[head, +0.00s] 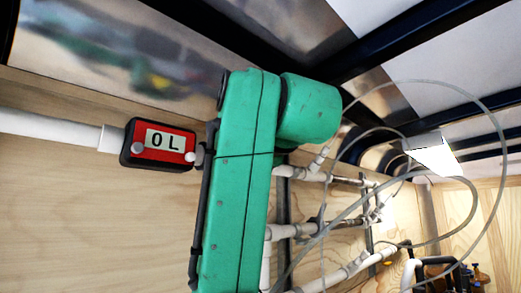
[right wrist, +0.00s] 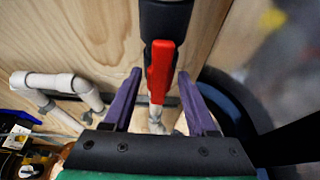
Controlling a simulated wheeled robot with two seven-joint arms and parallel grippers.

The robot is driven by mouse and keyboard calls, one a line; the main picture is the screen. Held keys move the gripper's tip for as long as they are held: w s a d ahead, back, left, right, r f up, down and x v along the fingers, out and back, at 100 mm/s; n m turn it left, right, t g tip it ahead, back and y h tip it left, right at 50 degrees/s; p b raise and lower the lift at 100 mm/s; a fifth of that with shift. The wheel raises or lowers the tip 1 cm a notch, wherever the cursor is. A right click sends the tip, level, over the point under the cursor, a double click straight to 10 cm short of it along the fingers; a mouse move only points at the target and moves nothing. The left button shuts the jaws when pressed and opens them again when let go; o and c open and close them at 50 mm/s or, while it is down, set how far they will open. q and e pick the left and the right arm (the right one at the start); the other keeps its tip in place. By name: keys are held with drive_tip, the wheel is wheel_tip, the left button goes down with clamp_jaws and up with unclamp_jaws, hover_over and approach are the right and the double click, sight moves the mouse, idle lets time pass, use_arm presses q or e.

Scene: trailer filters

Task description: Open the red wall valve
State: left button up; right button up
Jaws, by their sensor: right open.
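The red valve handle (right wrist: 160,70) shows in the right wrist view as a narrow upright red lever below a black cylindrical part (right wrist: 165,18). My right gripper (right wrist: 160,74) is open, with its two purple fingers on either side of the red handle. A gap shows between the handle and each finger. A white pipe piece (right wrist: 155,115) shows below the handle, between the fingers. In the head view I cannot make out the valve handle; my green arm covers the middle of the wall. My left gripper is not in view.
A red and black meter reading "0 L" (head: 158,143) sits on a white pipe (head: 50,126) along the wooden wall. White pipes (head: 290,232), loose grey cables (head: 497,170) and a lit lamp (head: 432,153) are right of my arm. Dark beams cross overhead.

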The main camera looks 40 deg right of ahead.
drive_tip(key=b+v, duration=0.3)
drive_tip(key=v, duration=0.9)
drive_tip(key=shift+s+b, duration=0.35)
drive_tip(key=shift+s, duration=0.05)
drive_tip(key=shift+w, duration=0.1)
